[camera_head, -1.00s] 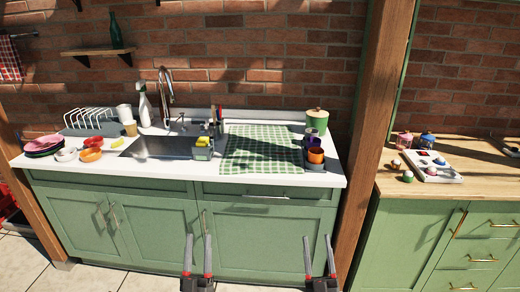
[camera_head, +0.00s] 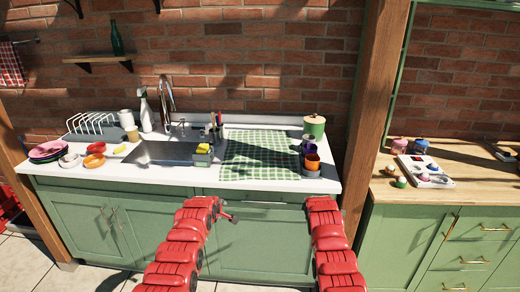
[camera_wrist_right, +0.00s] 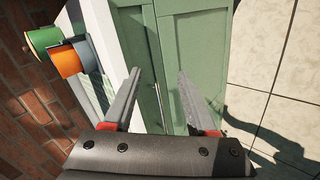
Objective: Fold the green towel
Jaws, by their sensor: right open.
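The green checked towel (camera_head: 262,152) lies spread flat on the white counter, right of the sink, in the head view. My left arm comes up below the counter front. Part of the left gripper (camera_head: 230,216) shows at its end, and its jaws cannot be made out. My right arm is raised below the counter's right part, its gripper hidden in the head view. In the right wrist view my right gripper (camera_wrist_right: 159,72) is open and empty, in front of the green cabinet doors. Neither gripper touches the towel.
An orange cup (camera_head: 312,162) and other cups stand by the towel's right edge, with a green lidded pot (camera_head: 314,126) behind. A sponge holder (camera_head: 203,155) stands at its left, beside the sink (camera_head: 160,152). Bowls and plates are at the far left.

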